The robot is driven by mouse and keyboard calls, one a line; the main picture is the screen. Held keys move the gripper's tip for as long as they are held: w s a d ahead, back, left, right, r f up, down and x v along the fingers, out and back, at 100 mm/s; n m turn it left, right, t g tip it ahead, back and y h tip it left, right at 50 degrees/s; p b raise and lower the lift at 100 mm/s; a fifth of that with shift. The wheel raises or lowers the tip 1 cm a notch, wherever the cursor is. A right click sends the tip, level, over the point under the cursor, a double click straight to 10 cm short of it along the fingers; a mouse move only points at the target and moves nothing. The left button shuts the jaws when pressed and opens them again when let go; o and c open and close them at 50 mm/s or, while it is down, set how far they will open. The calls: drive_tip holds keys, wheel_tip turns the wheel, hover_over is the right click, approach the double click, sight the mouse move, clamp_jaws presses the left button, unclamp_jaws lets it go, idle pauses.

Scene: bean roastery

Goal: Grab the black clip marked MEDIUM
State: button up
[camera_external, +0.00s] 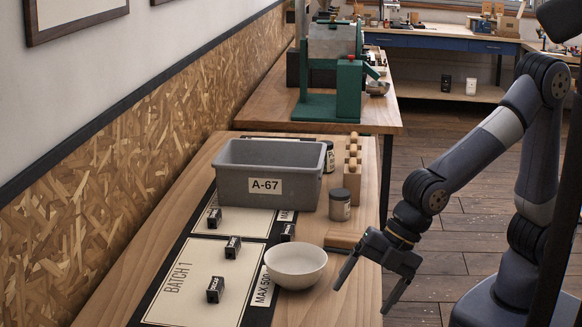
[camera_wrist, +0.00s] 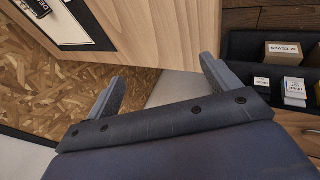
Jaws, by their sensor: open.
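Several small black clips with white marks lie on and beside the cream panels of a dark mat (camera_external: 251,290) in the external view. One clip (camera_external: 214,218) is near the grey bin, one (camera_external: 233,247) in the middle, one (camera_external: 288,232) to the right, and one (camera_external: 215,289) on the BATCH 1 panel. Their lettering is too small to tell which is MEDIUM. In the wrist view, part of a black object (camera_wrist: 38,6) shows at the top left. My gripper (camera_external: 365,297) is open and empty by the table's right edge, right of the bowl; its fingers show in the wrist view (camera_wrist: 163,70).
A white bowl (camera_external: 296,268) stands between the clips and my gripper. A grey bin (camera_external: 226,190) labelled A-67, a jar (camera_external: 340,205) and a wooden peg block (camera_external: 352,178) stand behind. The wrist view shows boxes (camera_wrist: 283,53) in a dark tray at right.

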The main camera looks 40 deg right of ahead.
drive_tip(key=w+d+r+m+t+y, duration=0.1)
drive_tip(key=w+d+r+m+t, duration=0.2)
drive_tip(key=w+m, duration=0.4)
drive_tip(key=w+d+r+m+t, duration=0.25)
drive_tip(key=w+m, duration=0.25)
drive_tip(key=w, duration=0.4)
drive_tip(key=w+d+r+m+t+y, duration=0.1)
drive_tip(key=w+d+r+m+t, duration=0.25)
drive_tip(key=w+m, duration=0.35)
drive_tip(key=w+d+f+m+h, duration=0.2)
drive_tip(key=w+d+m+h, duration=0.25)
drive_tip(key=d, duration=0.25)
approach(289, 230)
drive_tip(key=shift+s+d+n+t+y, duration=0.25)
drive_tip(key=shift+s+d+t+y, duration=0.2)
drive_tip(key=shift+s+d, duration=0.45)
drive_tip(key=shift+a+f, duration=0.2)
drive_tip(key=shift+f, duration=0.05)
drive_tip(key=x, duration=0.4)
drive_tip(key=shift+w+a+f, duration=0.1)
drive_tip(key=shift+w, duration=0.1)
drive_tip(key=shift+r+x, duration=0.1)
drive_tip(key=shift+x, duration=1.4)
drive_tip(key=shift+r+x, duration=0.15)
drive_tip(key=shift+x, duration=1.4)
drive_tip(key=shift+a, duration=0.1)
